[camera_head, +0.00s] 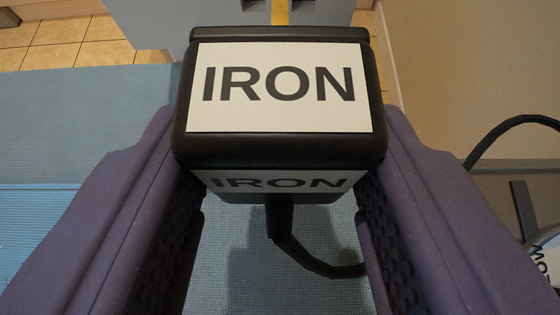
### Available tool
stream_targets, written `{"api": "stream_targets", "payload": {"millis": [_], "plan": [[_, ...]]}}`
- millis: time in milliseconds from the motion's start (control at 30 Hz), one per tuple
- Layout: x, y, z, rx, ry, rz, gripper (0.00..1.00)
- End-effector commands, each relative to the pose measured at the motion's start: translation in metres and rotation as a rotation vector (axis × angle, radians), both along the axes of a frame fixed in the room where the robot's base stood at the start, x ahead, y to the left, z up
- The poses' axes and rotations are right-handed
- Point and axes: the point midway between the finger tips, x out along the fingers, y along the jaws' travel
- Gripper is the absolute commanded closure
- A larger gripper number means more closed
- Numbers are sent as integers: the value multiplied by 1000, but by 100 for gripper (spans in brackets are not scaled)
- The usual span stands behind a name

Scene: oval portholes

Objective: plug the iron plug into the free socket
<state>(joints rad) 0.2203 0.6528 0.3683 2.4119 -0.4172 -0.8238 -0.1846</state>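The iron plug (280,152) is a black block with white labels reading IRON on its top and on the side toward me. It fills the upper middle of the view. My gripper (282,150) has a purple finger on each side of the plug, and both fingers press against its sides. A black cord (305,260) leaves the plug's near underside and bends to the right behind the right finger. The plug's far face and prongs are hidden. No socket can be made out.
A grey-blue panel (165,25) with a yellow strip (280,12) stands beyond the plug. A blue textured surface (75,125) lies below, with tan floor tiles (60,40) behind it. At right are a beige surface (470,70), a black cable (505,128) and a partly seen labelled object (545,262).

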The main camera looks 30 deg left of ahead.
Motion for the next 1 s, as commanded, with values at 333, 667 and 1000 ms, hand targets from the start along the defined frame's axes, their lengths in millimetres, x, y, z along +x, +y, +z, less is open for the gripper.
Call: {"api": "stream_targets", "payload": {"millis": [333, 667, 1000], "plan": [[14, 9, 0, 0, 0, -1, 87], [14, 9, -1, 0, 0, -1, 87], [14, 10, 0, -1, 1, 0, 88]]}}
